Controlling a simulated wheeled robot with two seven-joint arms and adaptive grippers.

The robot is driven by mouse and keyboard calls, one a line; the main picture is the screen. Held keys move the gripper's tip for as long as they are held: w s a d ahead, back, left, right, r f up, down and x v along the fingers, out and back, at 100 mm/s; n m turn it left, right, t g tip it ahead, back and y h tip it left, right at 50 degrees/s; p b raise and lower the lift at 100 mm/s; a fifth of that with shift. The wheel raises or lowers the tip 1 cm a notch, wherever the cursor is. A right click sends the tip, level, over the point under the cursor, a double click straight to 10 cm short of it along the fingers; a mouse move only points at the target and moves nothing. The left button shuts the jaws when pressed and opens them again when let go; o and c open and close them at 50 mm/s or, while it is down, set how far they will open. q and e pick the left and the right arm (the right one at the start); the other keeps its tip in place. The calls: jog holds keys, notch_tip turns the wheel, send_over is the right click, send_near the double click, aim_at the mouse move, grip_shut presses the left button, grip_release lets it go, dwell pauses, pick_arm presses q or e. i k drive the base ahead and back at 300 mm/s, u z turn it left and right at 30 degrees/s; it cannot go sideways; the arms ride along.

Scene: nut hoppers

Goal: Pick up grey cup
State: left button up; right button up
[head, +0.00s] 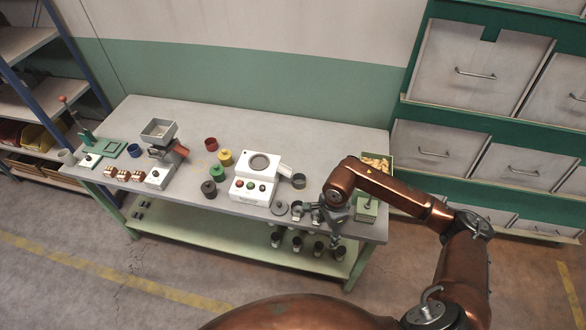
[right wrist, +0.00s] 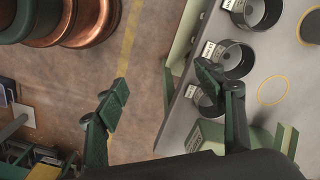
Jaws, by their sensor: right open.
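Several dark grey cups with white label tags stand along the table edge in the right wrist view, the middle one (right wrist: 238,60) beside one finger of my right gripper (right wrist: 164,92). In the head view my right gripper (head: 325,228) hangs at the table's front right edge, partly hiding the cups there. Another grey cup (head: 299,181) stands right of the white machine, and a dark grey round pot (head: 209,189) stands left of it. My left gripper is out of view.
The white machine (head: 256,178) stands mid-table. Red (head: 211,144), yellow (head: 225,157) and green (head: 217,173) pots are left of it. A green hopper (head: 376,163) with yellowish pieces is beside my right arm. Several dark cups (head: 297,243) sit on the lower shelf. The back of the table is clear.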

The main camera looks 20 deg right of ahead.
aim_at(298, 178)
jog(key=i, duration=0.95)
